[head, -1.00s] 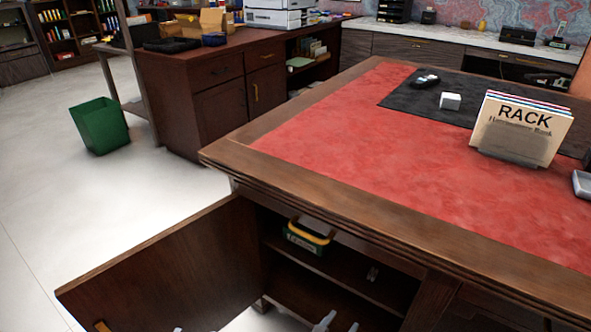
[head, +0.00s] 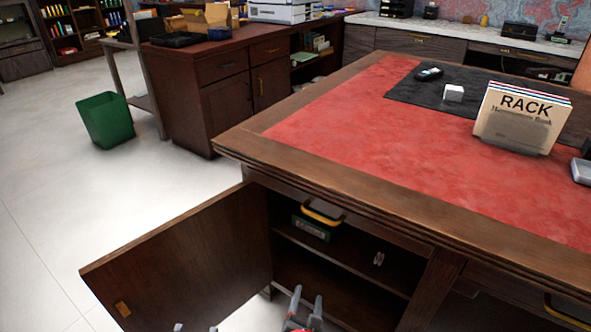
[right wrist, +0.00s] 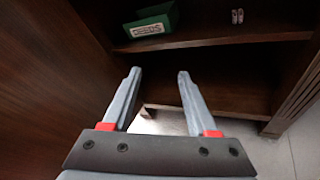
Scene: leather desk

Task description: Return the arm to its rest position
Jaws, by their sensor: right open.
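My right gripper (head: 306,301) shows at the bottom of the head view, in front of the open desk cabinet. In the right wrist view its two grey fingers (right wrist: 156,85) are apart with nothing between them. The cabinet's shelf (right wrist: 215,40) is ahead of the fingertips, and they appear clear of it. Two grey tips of my left gripper (head: 196,328) barely show at the bottom edge of the head view, apart from each other. The rest of the left gripper is out of frame.
The wooden cabinet door (head: 185,255) stands open at left. The red-topped desk (head: 370,135) overhangs the cabinet. A green bin (head: 106,120) stands on open floor.

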